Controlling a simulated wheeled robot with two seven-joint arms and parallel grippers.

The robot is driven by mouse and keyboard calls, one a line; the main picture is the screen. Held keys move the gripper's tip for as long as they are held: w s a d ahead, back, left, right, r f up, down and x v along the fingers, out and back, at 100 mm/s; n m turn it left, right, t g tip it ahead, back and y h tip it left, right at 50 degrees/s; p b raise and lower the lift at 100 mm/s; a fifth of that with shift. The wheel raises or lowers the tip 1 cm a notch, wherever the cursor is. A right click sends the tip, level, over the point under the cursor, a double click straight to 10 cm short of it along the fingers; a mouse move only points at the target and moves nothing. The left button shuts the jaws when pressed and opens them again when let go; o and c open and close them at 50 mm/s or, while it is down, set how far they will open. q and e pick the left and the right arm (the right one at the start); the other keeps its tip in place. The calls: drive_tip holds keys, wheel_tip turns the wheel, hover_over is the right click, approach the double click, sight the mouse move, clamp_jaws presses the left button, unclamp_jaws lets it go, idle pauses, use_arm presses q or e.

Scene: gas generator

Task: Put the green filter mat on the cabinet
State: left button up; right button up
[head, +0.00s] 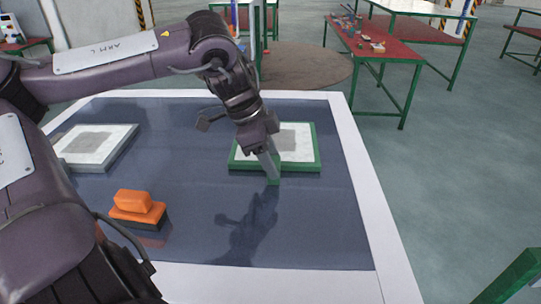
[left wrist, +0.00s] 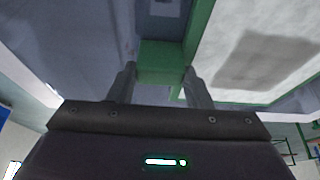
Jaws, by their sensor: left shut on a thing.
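The green filter mat (head: 319,155) is a flat square with a green rim and a pale centre with a grey patch. It is at the middle right of the dark blue, white-edged top (head: 318,230); I cannot tell whether it touches that top. My left gripper (head: 271,168) is shut on the green tab at the mat's near edge. In the left wrist view, the tab of the mat (left wrist: 160,62) is between the two fingers of my left gripper (left wrist: 159,75). The gripper hides part of the mat. I cannot identify the cabinet for certain. My right gripper is out of view.
A grey-rimmed mat (head: 98,147) lies at the left of the dark top. An orange-handled block (head: 137,208) stands at the front left. A red-topped table (head: 372,46) with small items is behind. The front right of the dark top is clear.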

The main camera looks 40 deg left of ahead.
use_arm(q)
drive_tip(key=shift+d, duration=0.1)
drive_tip(key=o, duration=1.2)
drive_tip(key=shift+f, duration=0.1)
drive_tip(key=b+v, duration=0.1)
drive_tip(key=v, duration=1.1)
drive_tip(key=shift+r, duration=0.25)
drive_tip(key=shift+f, duration=0.1)
